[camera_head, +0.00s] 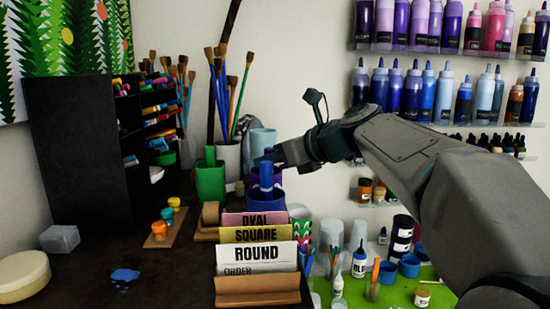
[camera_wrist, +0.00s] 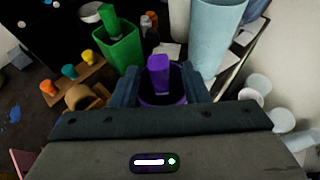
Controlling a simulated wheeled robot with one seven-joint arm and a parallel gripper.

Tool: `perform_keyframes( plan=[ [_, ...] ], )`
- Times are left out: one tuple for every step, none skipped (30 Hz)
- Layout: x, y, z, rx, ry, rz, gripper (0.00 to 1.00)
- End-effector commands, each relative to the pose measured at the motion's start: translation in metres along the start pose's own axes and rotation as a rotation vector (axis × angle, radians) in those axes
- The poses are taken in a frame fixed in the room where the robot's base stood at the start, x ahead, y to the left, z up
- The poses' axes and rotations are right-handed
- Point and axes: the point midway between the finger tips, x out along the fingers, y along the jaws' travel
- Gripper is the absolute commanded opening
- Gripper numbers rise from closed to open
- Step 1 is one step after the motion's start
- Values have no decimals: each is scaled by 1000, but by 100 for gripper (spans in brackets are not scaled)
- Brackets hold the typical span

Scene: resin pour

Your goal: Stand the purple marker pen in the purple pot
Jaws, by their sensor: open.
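The purple marker pen (camera_wrist: 159,66) stands upright, its lower end appearing to be inside the purple pot (camera_wrist: 176,84), in the wrist view. My gripper (camera_wrist: 160,88) is open, with one finger on each side of the marker and gaps between. In the head view my gripper (camera_head: 270,158) is at the pots. A purple strip of the pot (camera_head: 279,178) shows behind the blue pot; the purple marker is hidden there.
A green pot (camera_head: 210,184) with a green marker stands left, and a blue pot (camera_head: 265,201) with a blue marker in front. A pale blue cup (camera_head: 263,138) is behind. Label cards (camera_head: 252,254) stand nearer. Several brushes rise behind. The dark table is mostly clear at front left.

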Motion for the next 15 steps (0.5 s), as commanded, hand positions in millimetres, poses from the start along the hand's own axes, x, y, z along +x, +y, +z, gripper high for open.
perform_keyframes(
  plan=[
    [-2, 0, 0, 0, 0, -1, 41],
    [-3, 0, 0, 0, -1, -1, 41],
    [-7, 0, 0, -1, -1, -2, 41],
    [-10, -1, 0, -1, -2, -3, 41],
    [-14, -1, 0, -1, -2, -3, 41],
    [-21, 0, 0, -1, -2, -3, 41],
    [-26, -1, 0, -1, -3, -4, 41],
    [-33, 0, 0, -1, -3, -4, 41],
    [-42, -1, 0, -1, -4, -5, 41],
    [-49, -1, 0, -1, -4, -5, 41],
    [-56, -1, 0, -2, -4, -5, 41],
    [-66, 0, 0, -2, -4, -5, 41],
    [-73, -1, 0, -1, -3, -5, 41],
    [-80, -1, 0, -1, -2, -5, 41],
    [-89, 0, 0, -1, -2, -4, 41]
  ],
)
